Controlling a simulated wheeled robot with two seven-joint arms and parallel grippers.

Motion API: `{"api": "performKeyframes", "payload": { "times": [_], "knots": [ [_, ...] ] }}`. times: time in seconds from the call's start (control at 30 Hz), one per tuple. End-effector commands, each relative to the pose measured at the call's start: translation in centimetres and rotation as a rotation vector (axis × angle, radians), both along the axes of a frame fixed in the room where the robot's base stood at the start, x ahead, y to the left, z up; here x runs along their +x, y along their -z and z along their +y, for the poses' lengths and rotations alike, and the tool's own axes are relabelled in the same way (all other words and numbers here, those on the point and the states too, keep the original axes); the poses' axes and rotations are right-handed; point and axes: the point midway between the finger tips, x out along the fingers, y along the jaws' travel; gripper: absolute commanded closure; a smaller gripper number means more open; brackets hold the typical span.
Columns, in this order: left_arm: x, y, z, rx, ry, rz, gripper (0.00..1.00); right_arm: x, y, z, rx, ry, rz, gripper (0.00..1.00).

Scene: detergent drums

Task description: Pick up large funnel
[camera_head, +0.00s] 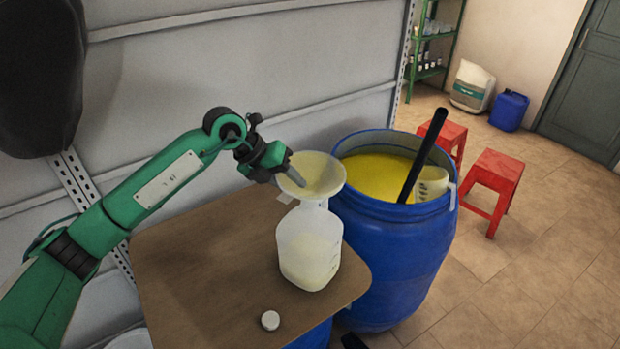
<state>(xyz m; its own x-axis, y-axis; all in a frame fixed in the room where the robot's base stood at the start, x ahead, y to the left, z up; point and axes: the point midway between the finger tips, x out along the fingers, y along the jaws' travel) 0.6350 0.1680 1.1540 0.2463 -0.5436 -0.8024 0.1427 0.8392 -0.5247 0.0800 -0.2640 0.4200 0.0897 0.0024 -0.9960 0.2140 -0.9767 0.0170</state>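The large funnel (324,172) is pale and translucent. It sits upright with its spout in the neck of a translucent jug (309,254) holding some pale yellow liquid. The jug stands on a brown board (205,255) near its right edge. My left gripper (288,178) is at the funnel's left rim, with a grey finger reaching over the rim into the cone. The other finger is hard to make out, so I cannot tell whether it is closed on the rim. A dark piece at the bottom edge may be part of my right gripper.
A blue drum (395,262) of yellow liquid stands close right of the jug, with a black stick (424,155) and a pale scoop or jug (431,183) in it. A white cap (270,320) lies on the board. Red stools (496,171) stand beyond. Floor at right is clear.

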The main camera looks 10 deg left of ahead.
Motion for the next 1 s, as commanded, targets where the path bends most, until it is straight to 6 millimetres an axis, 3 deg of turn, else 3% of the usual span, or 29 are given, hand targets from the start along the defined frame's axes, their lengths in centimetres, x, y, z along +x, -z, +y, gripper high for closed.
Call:
{"api": "performKeyframes", "payload": {
  "times": [0.17, 0.3, 0.37, 0.8, 1.0],
  "knots": [
    [0.0, 0.0, 0.0, 0.0, 0.0, 0.0, 0.65, 0.1, 0.1, 0.0, 0.0, 0.0, -0.001, 0.64],
    [0.0, 0.0, 0.0, 0.0, 0.0, 0.0, 0.92, 0.1, 0.1, 0.0, 0.0, 0.001, -0.001, 0.64],
    [0.0, 0.0, 0.0, 0.0, 0.0, 0.0, 1.0, 0.1, 0.1, 0.0, 0.001, 0.001, -0.002, 0.64],
    [-0.1, 0.1, 0.1, 0.003, 0.0, 0.003, 1.0, 0.2, 0.1, 0.3, 0.003, 0.002, -0.002, 0.64],
    [0.0, -1.0, 0.1, 0.003, -0.001, 0.0, 1.0, 0.2, 0.6, 0.3, 0.004, 0.002, -0.002, 0.64]
  ]
}}
